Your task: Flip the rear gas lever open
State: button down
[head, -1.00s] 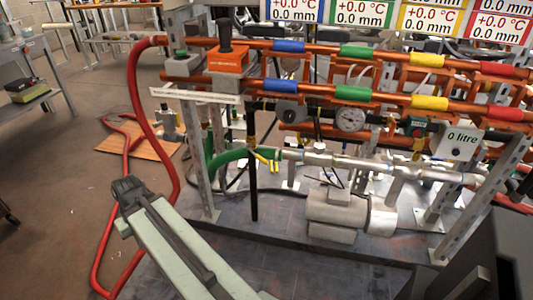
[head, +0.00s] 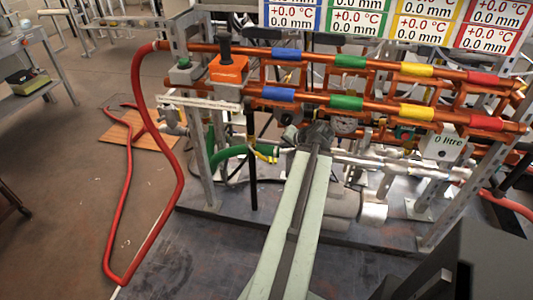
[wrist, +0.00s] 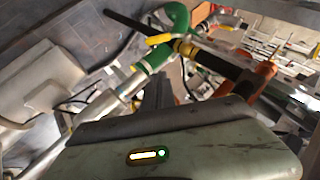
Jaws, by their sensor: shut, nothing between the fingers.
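Two small yellow levers (head: 267,156) sit by the green hose (head: 228,155) at the lower left of the pipe rig. The wrist view shows one yellow lever (wrist: 159,40) close up beside the green hose and a black pipe, and another yellow piece (wrist: 226,27) farther right. I cannot tell which one is the rear gas lever. My gripper (wrist: 172,72) is shut and empty, pointing towards the levers, below the nearer one in the wrist view; contact is not clear. In the head view my arm's end is right of the levers and hides the fingers.
Copper pipes with coloured bands (head: 350,103) run across the rig above. A red hose (head: 165,185) loops at the left. A metal upright (head: 203,165) stands left of the levers. A grey motor (head: 340,203) is partly behind my arm.

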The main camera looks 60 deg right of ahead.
aim_at(256, 152)
jog(key=a+f+b+x, duration=0.1)
jog(key=a+b+x, duration=0.1)
jog(key=b+x, duration=0.8)
notch_tip(256, 152, down, 2)
jog(key=shift+w+f, duration=0.1)
jog(key=shift+w, duration=0.95)
jog(key=shift+d, duration=0.1)
